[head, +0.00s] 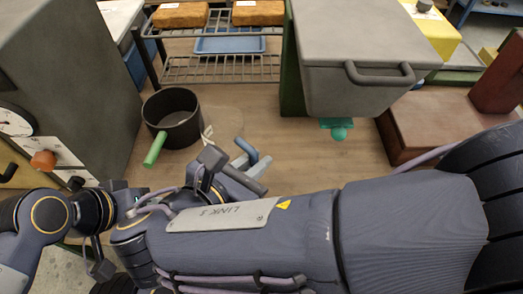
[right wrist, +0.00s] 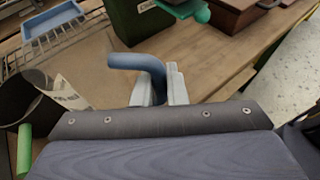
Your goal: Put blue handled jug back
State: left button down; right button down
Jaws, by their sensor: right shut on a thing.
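The blue handle (head: 246,150) of the jug shows near the middle of the head view, just beyond my right arm. A faint see-through body (head: 226,122) with a pale marking appears beside it, standing on the wooden table; its outline is hard to make out. My right gripper (right wrist: 161,88) is shut on the blue handle (right wrist: 138,62), with pale fingers on both sides of its lower part. In the head view my right gripper (head: 250,163) partly shows past the forearm. My left arm is at the left; its gripper jaws are hidden.
A dark pot (head: 172,112) with a green handle stands close left of the jug. A wire rack (head: 215,70) with a blue tray (head: 230,45) stands behind.

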jog(key=shift+w+d+f+b, duration=0.25)
jog(key=shift+w+f+b, duration=0.2)
jog(key=shift+w+f, duration=1.75)
jog(key=shift+w+d+f+b, duration=0.25)
jog(key=shift+w+f+b, duration=0.2)
jog(key=shift+w+f, duration=1.8)
jog(key=shift+w+d+f+b, duration=0.25)
jog(key=shift+w+f+b, duration=0.2)
jog(key=shift+w+f, duration=1.75)
jog(key=shift+w+r, duration=0.15)
jog(key=c, duration=1.5)
grip_release()
jog(key=shift+o, duration=0.2)
